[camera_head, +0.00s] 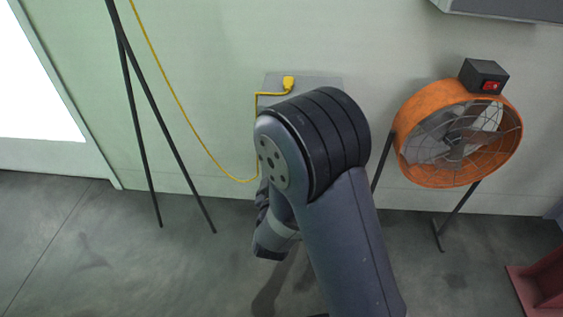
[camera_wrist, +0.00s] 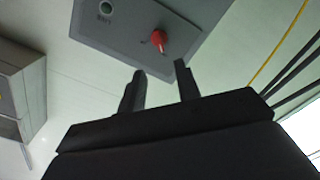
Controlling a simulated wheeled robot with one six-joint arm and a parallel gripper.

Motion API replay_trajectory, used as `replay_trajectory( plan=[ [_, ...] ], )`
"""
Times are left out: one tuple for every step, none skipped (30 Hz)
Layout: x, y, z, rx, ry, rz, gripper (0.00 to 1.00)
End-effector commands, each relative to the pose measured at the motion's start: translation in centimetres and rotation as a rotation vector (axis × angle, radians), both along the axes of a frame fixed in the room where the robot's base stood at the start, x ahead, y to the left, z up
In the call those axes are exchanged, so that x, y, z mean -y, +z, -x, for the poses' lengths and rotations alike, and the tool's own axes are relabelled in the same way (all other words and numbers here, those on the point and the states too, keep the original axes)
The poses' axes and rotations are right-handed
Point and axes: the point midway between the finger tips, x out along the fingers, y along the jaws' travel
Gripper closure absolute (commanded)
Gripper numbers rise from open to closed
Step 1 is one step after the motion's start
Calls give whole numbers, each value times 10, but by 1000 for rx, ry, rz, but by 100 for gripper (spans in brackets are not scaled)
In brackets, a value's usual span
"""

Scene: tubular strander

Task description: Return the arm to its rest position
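My gripper (camera_wrist: 160,68) shows in the wrist view with its two dark fingers apart and nothing between them. Beyond the fingertips is a grey panel (camera_wrist: 190,45) with a red knob (camera_wrist: 158,40) and a round button (camera_wrist: 105,8). The gap between the fingers and the knob cannot be judged exactly. In the head view my arm is folded in the middle, its elbow high in front of the wall. My gripper is hidden behind the arm there. A grey plate (camera_head: 322,80) on the wall is partly covered by my arm.
An orange fan (camera_head: 408,117) with a black switch box (camera_head: 483,72) stands at the right. A black tripod (camera_head: 135,105) and a yellow cable (camera_head: 190,122) are at the left. A red metal part (camera_head: 545,285) sits at lower right. The floor at lower left is clear.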

Motion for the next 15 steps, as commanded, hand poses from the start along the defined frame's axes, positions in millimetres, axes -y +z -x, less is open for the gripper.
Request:
replay_trajectory(
  plan=[
    [0,0,0,0,0,0,68],
    [0,0,0,0,0,0,68],
    [0,0,0,0,0,0,68],
    [0,0,0,0,0,0,68],
    [0,0,0,0,0,0,68],
    [0,0,-1,0,0,0,68],
    [0,0,-1,1,-1,0,68],
    [0,0,-2,1,-1,0,68],
    [0,0,-4,1,-1,-1,68],
    [1,0,-6,1,-1,-1,68],
    [1,-1,-9,1,-1,-1,68],
    [1,-1,-14,1,-3,-1,68],
    [1,-1,-18,1,-3,-1,68],
    [2,-1,-23,1,-4,-1,68],
    [2,-1,-30,2,-4,-1,68]
  ],
)
